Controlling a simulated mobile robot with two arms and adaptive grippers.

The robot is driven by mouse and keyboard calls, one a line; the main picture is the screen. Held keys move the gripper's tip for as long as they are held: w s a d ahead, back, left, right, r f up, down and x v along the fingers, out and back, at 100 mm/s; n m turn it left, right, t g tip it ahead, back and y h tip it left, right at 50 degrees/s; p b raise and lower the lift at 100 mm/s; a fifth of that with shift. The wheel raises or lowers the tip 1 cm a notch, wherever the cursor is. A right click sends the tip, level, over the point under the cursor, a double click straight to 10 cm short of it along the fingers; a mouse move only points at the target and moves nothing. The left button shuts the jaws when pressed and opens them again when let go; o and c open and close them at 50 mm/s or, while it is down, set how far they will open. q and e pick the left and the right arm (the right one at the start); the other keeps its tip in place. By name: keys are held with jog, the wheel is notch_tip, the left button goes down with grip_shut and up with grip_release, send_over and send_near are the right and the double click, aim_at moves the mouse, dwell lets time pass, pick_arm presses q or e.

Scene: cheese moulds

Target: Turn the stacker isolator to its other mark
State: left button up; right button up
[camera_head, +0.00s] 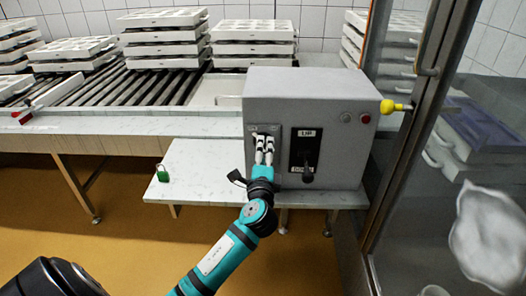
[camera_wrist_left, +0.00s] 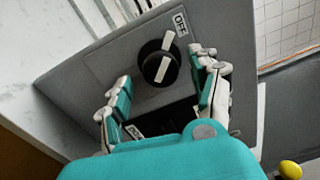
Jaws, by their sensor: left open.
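The grey control box (camera_head: 285,82) stands on a low marble-topped bench. In the left wrist view a round black knob with a white bar (camera_wrist_left: 159,68) sits on a grey plate. The upper end of the bar lies near a white OFF label (camera_wrist_left: 181,23). A second label (camera_wrist_left: 134,131) is partly hidden lower down. My left gripper (camera_head: 265,138) is open, its fingers on either side of the knob. I cannot tell whether they touch it. In the head view the gripper covers the knob. My right gripper is not in view.
A black panel with a hanging handle (camera_head: 308,165) is right of the gripper. A yellow knob (camera_head: 393,107) sticks out from the box's right. A roller conveyor with white mould stacks (camera_head: 165,35) is behind; a glass door frame is right.

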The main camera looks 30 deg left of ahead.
pick_arm(q)
jog(key=v, duration=1)
jog(key=shift+s, duration=0.35)
jog(key=shift+d, duration=0.15)
